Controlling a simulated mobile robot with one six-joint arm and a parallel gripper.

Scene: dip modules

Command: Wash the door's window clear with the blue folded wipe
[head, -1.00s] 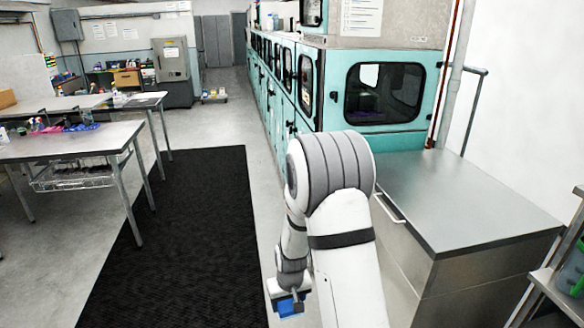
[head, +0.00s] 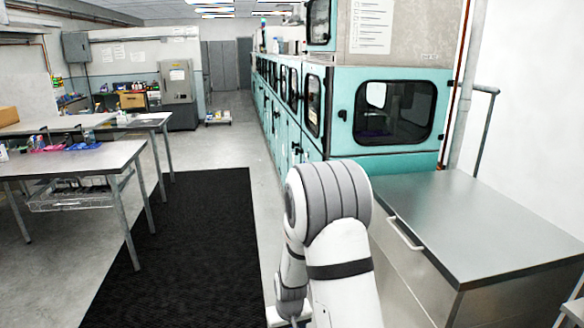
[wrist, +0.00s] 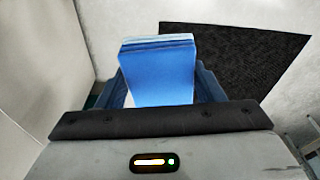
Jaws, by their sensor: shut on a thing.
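The blue folded wipe (wrist: 158,75) is held between the two dark blue fingers of my gripper (wrist: 160,86) in the wrist view. Its layered folded edge faces away from the gripper body. In the head view, my gripper and the wipe are out of sight below the bottom edge. A teal machine line has a large dark window (head: 393,112) in its end face, and a narrower door window (head: 313,104) on its long side near the corner. Several more windowed doors run back along that side. I cannot tell which window is meant, or how dirty it is.
A steel-topped cabinet (head: 470,222) stands at the right, in front of the end face. A black mat (head: 185,245) lies on the open floor along the teal doors. Worktables (head: 70,162) with bottles stand at the left. A shelf edge (head: 574,308) shows at bottom right.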

